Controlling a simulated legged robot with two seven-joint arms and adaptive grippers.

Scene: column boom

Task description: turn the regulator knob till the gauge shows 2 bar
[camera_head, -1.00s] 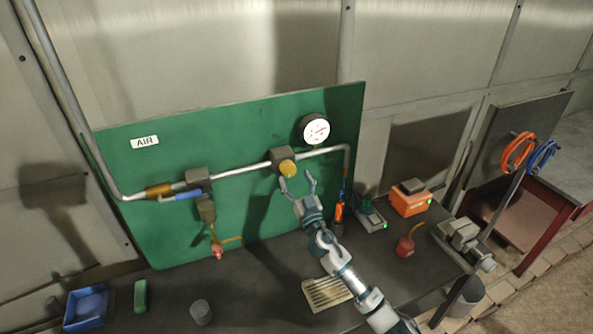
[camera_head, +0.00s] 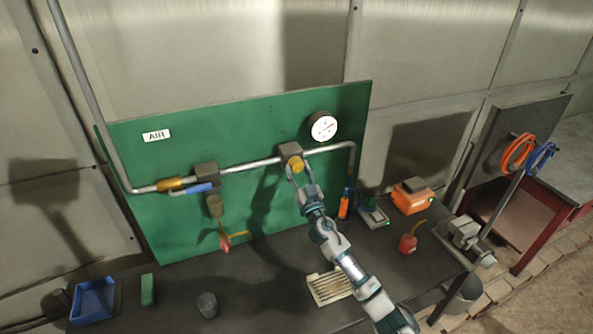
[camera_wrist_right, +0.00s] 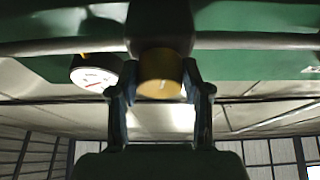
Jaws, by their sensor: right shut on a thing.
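The yellow regulator knob (camera_head: 295,163) sits on a dark regulator body (camera_head: 290,150) in the pipe on the green board. My right gripper (camera_head: 296,172) has its fingers on both sides of the knob and is shut on it. In the right wrist view the knob (camera_wrist_right: 160,75) lies between the two fingers (camera_wrist_right: 160,95). The white round gauge (camera_head: 323,127) is on the board to the upper right of the knob. It also shows in the wrist view (camera_wrist_right: 93,77). Its needle reading is too small to tell. My left gripper is not in view.
A blue-handled valve (camera_head: 200,187) is on the pipe at left. The bench (camera_head: 250,285) below holds a blue tray (camera_head: 92,300), a grey cup (camera_head: 207,304), a slotted plate (camera_head: 329,287), an orange box (camera_head: 411,197) and a red can (camera_head: 407,243). Orange and blue hoses hang at right.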

